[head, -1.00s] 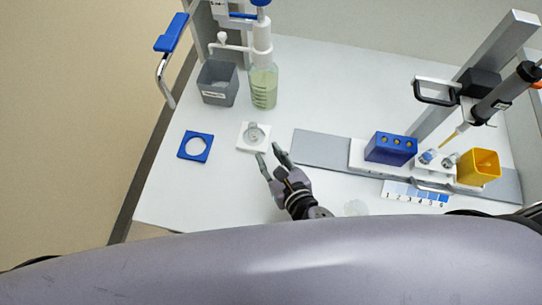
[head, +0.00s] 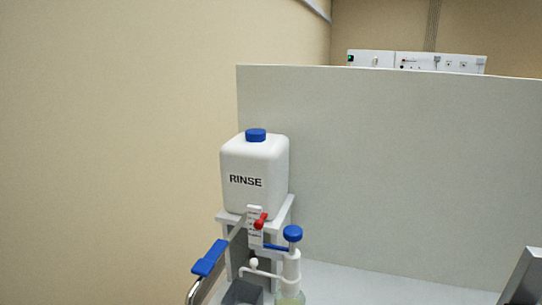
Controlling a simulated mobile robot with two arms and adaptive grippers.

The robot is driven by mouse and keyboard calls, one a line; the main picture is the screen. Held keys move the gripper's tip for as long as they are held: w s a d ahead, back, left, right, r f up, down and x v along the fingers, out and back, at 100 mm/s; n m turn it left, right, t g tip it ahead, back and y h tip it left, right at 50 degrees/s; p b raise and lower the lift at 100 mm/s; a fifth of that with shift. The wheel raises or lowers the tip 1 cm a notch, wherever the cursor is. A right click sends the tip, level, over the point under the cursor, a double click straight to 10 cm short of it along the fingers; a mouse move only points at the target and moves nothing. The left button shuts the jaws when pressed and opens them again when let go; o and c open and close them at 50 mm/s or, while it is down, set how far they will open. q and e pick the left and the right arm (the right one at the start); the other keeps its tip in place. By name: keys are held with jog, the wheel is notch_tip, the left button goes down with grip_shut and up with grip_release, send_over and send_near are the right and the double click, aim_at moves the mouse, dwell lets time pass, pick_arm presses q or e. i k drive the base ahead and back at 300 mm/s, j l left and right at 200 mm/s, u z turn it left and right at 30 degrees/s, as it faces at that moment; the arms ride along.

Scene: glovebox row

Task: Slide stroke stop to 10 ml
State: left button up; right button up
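The dispenser (head: 291,262) stands at the bottom of the head view, with a blue knob (head: 292,233) on top and a white body on a bottle (head: 290,298) cut off by the lower edge. A white upright scale plate (head: 254,222) stands just left of it, with small dark marks too small to read. A red piece (head: 261,221), which may be the stroke stop, sits at the plate's right edge about mid-height. A blue bar (head: 276,247) runs between the plate and the dispenser. Neither of my grippers is in view.
A white RINSE container (head: 254,175) with a blue cap stands on a white stand behind the scale. A blue-gripped metal handle (head: 209,258) is at lower left. A grey bin (head: 242,293) is at the bottom. A grey partition (head: 400,170) closes the back.

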aim_at(259, 225)
jog(key=k+j, duration=0.2)
jog(key=k, duration=0.2)
jog(key=k+j, duration=0.2)
jog(key=k, duration=0.25)
